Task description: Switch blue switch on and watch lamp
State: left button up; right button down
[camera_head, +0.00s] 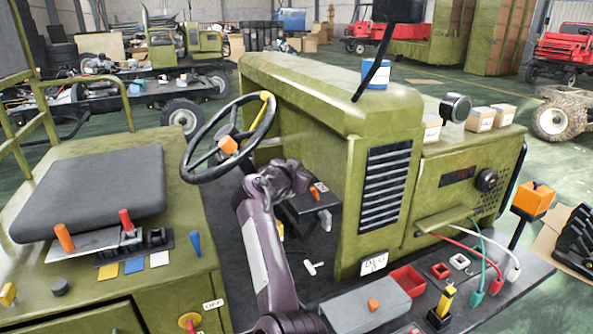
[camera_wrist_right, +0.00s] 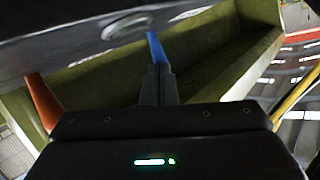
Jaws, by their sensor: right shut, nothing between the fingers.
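A blue lever (camera_head: 195,243) stands on the right edge of the green seat console in the head view. A blue stick (camera_wrist_right: 155,48) shows just beyond the fingertips in the wrist view; I cannot tell whether it is the same lever or whether they touch. My right gripper (camera_wrist_right: 158,84) is shut and empty. In the head view my right arm rises through the middle, over the footwell, and its fingertips are hard to make out. A round black headlamp (camera_head: 455,108) sits on the hood; I see no clear glow. My left gripper is out of view.
An orange lever (camera_head: 64,237) and a red lever (camera_head: 126,220) stand by the seat (camera_head: 95,190). The steering wheel (camera_head: 230,137) is close behind my arm. An orange piece (camera_wrist_right: 43,102) is left of the fingers. A grey box (camera_head: 365,305) lies right of my arm.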

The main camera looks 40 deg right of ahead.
jog(key=shift+r, duration=0.1)
dwell(0.3)
jog(key=shift+r+p, duration=0.75)
